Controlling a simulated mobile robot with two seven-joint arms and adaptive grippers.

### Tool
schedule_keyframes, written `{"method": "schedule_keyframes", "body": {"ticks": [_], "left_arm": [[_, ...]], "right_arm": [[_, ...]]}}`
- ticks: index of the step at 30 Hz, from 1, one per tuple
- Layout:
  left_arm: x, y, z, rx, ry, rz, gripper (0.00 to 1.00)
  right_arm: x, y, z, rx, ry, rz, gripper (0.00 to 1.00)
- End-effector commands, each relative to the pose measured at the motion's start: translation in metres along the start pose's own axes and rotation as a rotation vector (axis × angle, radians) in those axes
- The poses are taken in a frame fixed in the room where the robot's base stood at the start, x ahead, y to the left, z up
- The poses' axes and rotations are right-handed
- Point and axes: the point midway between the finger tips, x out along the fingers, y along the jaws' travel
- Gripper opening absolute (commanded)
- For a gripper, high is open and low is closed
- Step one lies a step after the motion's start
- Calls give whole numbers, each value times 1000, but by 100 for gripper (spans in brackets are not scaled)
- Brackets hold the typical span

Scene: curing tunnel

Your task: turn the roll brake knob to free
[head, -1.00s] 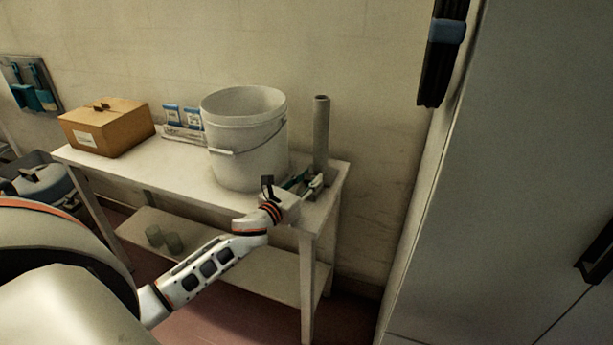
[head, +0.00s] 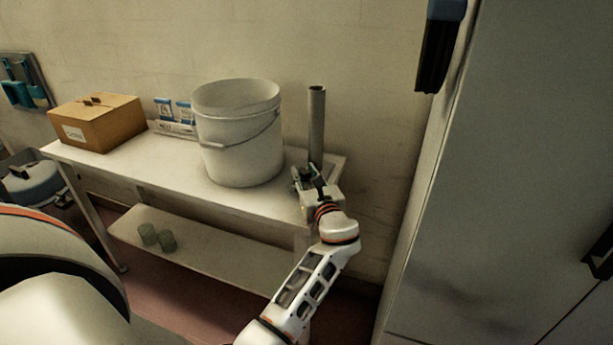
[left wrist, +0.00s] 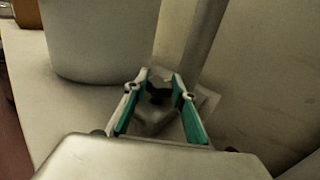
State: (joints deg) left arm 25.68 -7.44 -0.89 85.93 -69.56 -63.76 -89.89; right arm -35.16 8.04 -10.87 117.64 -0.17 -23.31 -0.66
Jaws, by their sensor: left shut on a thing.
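The roll brake knob (left wrist: 158,94) shows as a small dark piece between the fingertips of my left gripper in the left wrist view. It sits on a grey base at the foot of an upright grey tube (head: 316,125), at the right end of the bench. My left gripper (head: 307,172) is shut on the knob, with its green-sided fingers (left wrist: 160,80) on either side of it. In the head view the gripper mostly hides the knob, and its setting cannot be read. My right gripper is not in view.
A white bucket (head: 240,145) stands on the bench (head: 150,170) just left of my left gripper. Two cups (head: 158,237) stand on the lower shelf. A grey cabinet (head: 510,170) fills the right.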

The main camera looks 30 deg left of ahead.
Motion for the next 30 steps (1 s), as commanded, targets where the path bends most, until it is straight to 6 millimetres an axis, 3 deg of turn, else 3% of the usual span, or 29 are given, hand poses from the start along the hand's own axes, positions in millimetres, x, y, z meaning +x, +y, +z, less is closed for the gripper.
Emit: {"method": "schedule_keyframes", "body": {"ticks": [2,10,26,27,29,30], "left_arm": [[0,-1,-5,2,5,43,4],[1,-1,-2,2,2,137,4],[1,0,0,-1,1,160,4],[1,0,0,-1,1,160,31],[1,0,0,-1,1,160,43],[1,0,0,-1,1,160,43]], "right_arm": [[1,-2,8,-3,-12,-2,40],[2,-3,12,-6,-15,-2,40],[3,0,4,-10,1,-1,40],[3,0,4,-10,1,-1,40],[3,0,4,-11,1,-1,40],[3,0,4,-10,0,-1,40]]}}
